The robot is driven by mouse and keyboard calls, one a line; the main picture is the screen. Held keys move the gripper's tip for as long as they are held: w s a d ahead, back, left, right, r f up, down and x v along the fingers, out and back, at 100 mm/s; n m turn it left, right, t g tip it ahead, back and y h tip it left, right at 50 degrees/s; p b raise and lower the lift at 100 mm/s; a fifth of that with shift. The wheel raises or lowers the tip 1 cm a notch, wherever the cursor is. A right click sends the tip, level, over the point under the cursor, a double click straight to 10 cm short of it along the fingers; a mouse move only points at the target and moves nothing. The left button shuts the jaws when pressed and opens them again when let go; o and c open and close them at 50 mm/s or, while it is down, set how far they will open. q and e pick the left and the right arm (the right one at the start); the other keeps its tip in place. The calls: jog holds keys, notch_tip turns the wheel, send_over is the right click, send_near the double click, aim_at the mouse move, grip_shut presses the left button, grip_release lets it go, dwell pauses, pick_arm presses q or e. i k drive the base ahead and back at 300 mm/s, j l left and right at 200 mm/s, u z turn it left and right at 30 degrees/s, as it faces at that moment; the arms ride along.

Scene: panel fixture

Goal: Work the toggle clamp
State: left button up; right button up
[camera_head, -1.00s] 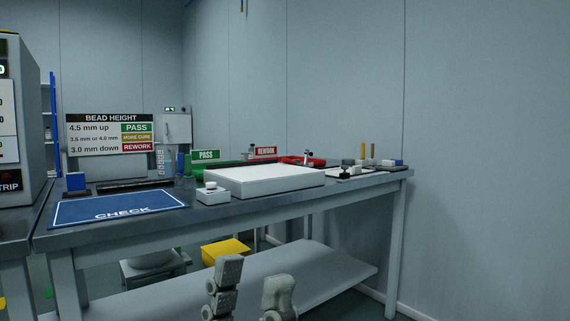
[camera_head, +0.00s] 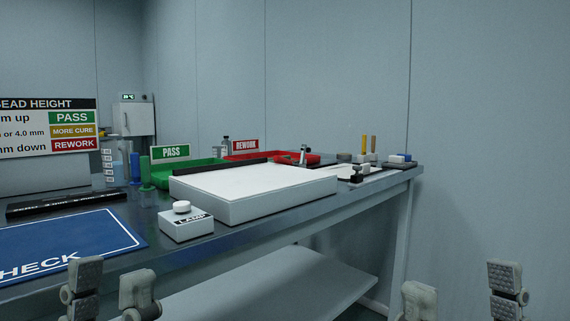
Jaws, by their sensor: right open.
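A small dark upright fitting with a black knob (camera_head: 356,173) stands on a thin white plate near the bench's right end. A small metal upright piece (camera_head: 303,155) shows at the back right of the large white block. Both are too small to tell which is the toggle clamp. My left gripper (camera_head: 112,282) is at the lower left, in front of the bench edge, its two fingers apart and empty. My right gripper (camera_head: 462,288) is at the lower right, open and empty, right of the bench's end. Neither gripper touches anything.
A lower shelf (camera_head: 275,285) runs underneath. The right side is open floor and wall.

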aim_at(279, 159)
jog(key=i+l, duration=0.1)
jog(key=l, duration=0.85)
jog(key=i+l+z, duration=0.1)
jog(key=l, duration=0.35)
jog(key=i+l, duration=0.15)
jog(key=l, duration=0.3)
jog(key=i+l, duration=0.1)
jog(key=l, duration=0.35)
jog(key=i+j, duration=0.75)
jog(key=i+j+z, duration=0.05)
jog(key=j, duration=0.05)
